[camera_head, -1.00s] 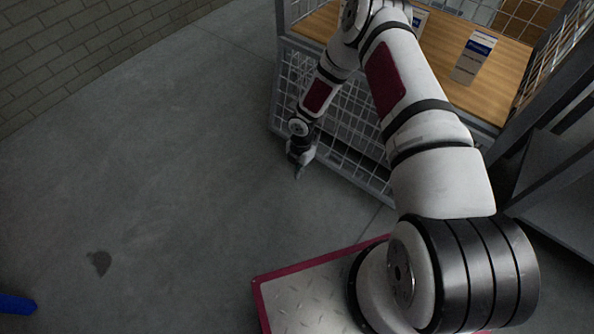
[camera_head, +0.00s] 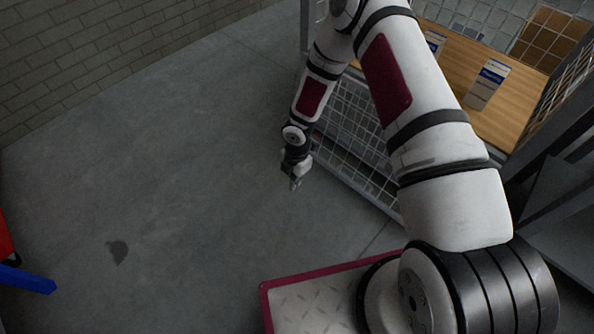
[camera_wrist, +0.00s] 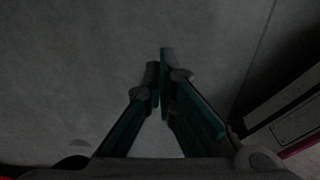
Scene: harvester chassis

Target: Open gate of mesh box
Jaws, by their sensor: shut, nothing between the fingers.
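The mesh box (camera_head: 352,160) stands at the upper right in the head view, with a grey wire-mesh side and a wooden board (camera_head: 455,75) inside. My arm crosses in front of it and hides much of its front, so I cannot tell how the gate stands. My gripper (camera_head: 294,184) hangs low, just left of the mesh side and apart from it, over bare floor. In the wrist view my gripper (camera_wrist: 160,75) shows its fingertips close together, with nothing between them and grey floor beyond.
Cartons (camera_head: 488,84) stand on the wooden board. A brick wall (camera_head: 110,60) is at the upper left. A blue and red object (camera_head: 25,280) shows at the left edge. Dark metal framing (camera_head: 550,150) is at the right. The floor (camera_head: 160,180) on the left is open.

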